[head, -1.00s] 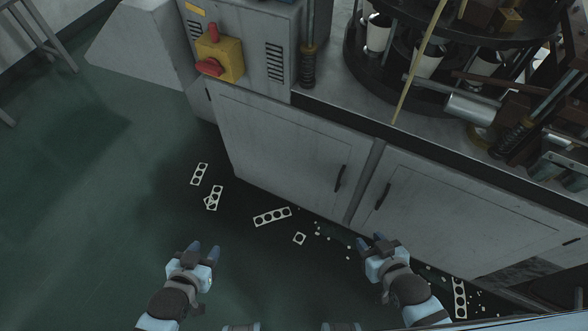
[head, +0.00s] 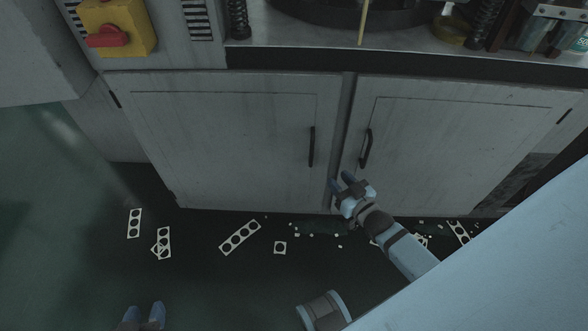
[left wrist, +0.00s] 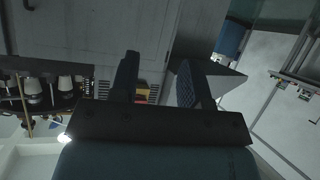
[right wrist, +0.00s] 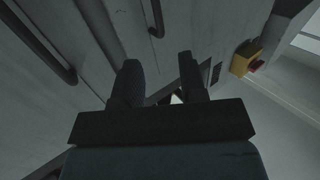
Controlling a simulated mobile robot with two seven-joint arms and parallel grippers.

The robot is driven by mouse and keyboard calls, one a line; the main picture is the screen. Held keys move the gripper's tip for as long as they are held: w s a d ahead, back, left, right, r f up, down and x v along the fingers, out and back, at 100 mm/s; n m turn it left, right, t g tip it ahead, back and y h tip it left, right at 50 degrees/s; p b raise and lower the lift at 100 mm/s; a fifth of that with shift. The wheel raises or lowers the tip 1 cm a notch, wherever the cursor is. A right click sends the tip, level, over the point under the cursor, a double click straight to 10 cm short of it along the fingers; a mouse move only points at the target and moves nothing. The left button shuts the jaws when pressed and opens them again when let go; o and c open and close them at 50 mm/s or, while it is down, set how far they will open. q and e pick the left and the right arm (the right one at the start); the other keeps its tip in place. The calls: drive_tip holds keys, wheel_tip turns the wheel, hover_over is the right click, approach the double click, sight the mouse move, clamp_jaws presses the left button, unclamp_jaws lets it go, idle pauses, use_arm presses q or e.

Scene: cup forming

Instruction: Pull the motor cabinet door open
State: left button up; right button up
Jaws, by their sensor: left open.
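A grey cabinet has two closed doors side by side, a left door (head: 225,140) and a right door (head: 440,135). Nothing readable shows which is the motor cabinet door. The left door's black handle (head: 312,147) and the right door's black handle (head: 366,148) flank the centre post. Both handles also show in the right wrist view. My right gripper (head: 345,181) is open and empty, just below the handles near the post, touching neither visibly. It also shows open in the right wrist view (right wrist: 158,80). My left gripper (head: 140,314) is open and empty, low at the left, away from the doors.
A yellow switch box (head: 135,20) with a red knob sits on the upper left panel. Punched white strips (head: 240,237) and scraps lie on the dark floor (head: 70,260) before the cabinet. The machine table's edge (head: 290,58) juts above the doors.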

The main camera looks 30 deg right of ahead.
drive_tip(key=w+f, duration=0.1)
drive_tip(key=f, duration=0.1)
drive_tip(key=b, duration=0.3)
hover_over(311, 164)
drive_tip(key=shift+w+d+r, duration=0.15)
drive_tip(key=shift+w+r, duration=0.15)
drive_tip(key=shift+w, duration=0.05)
clamp_jaws()
